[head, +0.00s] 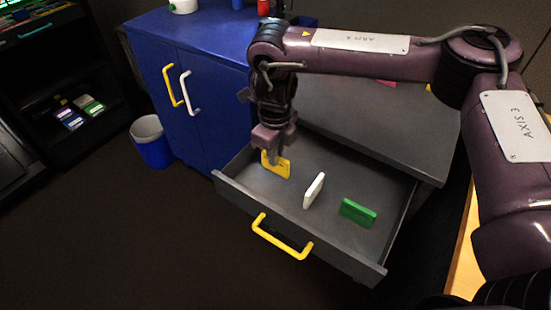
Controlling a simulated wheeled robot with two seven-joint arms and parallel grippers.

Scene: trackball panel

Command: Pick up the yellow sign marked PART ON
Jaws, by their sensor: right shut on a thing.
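The yellow sign (277,165) stands on edge in the open grey drawer, near its back left; its lettering is too small to read. My right gripper (273,157) points down from above and is shut on the top of the yellow sign. The gripper covers part of the sign's upper edge. I cannot tell whether the sign touches the drawer floor. My left gripper is not in view.
A white sign (314,190) and a green sign (358,212) stand in the same drawer, to the right. The drawer (290,238) is pulled out, with a yellow handle (281,238). A blue cabinet (190,75) and a bin (152,142) are at left.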

